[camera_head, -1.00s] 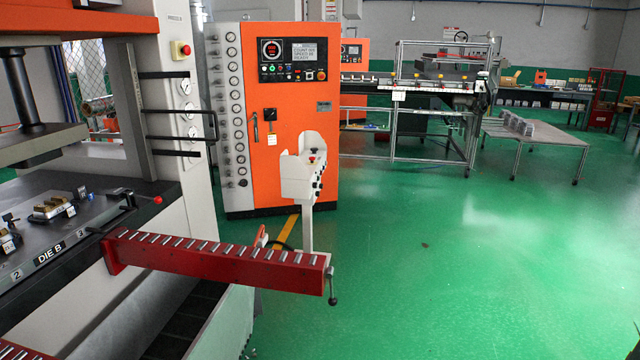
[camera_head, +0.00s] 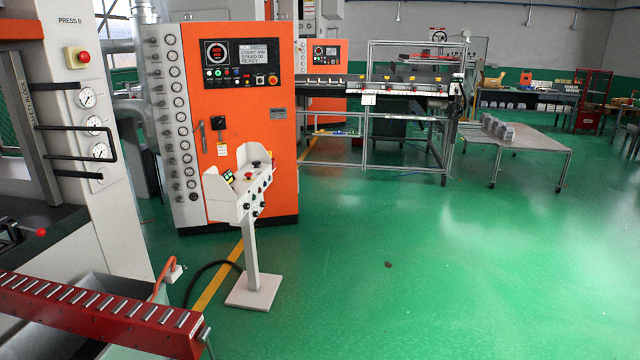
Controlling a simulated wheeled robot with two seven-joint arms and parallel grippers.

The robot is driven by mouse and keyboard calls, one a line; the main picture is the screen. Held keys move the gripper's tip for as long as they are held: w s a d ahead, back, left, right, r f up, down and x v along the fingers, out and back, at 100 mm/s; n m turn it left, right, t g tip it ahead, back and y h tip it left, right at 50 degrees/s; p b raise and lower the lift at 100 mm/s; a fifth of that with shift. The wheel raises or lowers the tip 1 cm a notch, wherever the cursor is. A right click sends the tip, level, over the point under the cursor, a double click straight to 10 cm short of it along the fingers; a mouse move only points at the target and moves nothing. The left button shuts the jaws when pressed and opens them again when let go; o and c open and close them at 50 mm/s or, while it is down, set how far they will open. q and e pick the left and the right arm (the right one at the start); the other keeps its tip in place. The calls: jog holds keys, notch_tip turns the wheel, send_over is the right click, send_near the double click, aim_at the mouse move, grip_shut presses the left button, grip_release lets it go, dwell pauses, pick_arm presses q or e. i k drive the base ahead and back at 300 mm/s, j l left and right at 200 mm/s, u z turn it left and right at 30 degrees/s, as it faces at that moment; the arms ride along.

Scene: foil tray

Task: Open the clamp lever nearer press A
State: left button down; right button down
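A press labelled PRESS B (camera_head: 82,130) stands at the left edge, partly cut off. On its dark bed is a dark lever with a red ball knob (camera_head: 40,232); I cannot tell whether it is a clamp lever or whether it is open. No press labelled A can be made out. Neither of my grippers shows in the head view.
A red roller arm (camera_head: 110,318) juts out at the lower left. A white control pedestal (camera_head: 252,250) stands before an orange control cabinet (camera_head: 237,120). A low table (camera_head: 520,136) stands at the right.

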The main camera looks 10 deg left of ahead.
aim_at(41, 232)
jog(key=i+u, duration=0.1)
jog(key=i, duration=0.6)
jog(key=i+u, duration=0.1)
jog(key=i, duration=0.6)
jog(key=i+l, duration=0.2)
jog(key=i, duration=0.45)
jog(key=i+j+u, duration=0.1)
jog(key=i+u, duration=0.5)
jog(key=u, duration=0.15)
jog(key=i+l+u, duration=0.1)
jog(key=i+u, duration=0.3)
jog(key=i+l+u, duration=0.15)
jog(key=u, duration=0.2)
jog(key=i+l+u, duration=0.1)
jog(key=i+u, duration=0.25)
jog(key=i+l+u, duration=0.1)
jog(key=u, duration=0.2)
jog(key=i+l+u, duration=0.35)
jog(key=k+j, duration=0.05)
jog(key=j, duration=0.05)
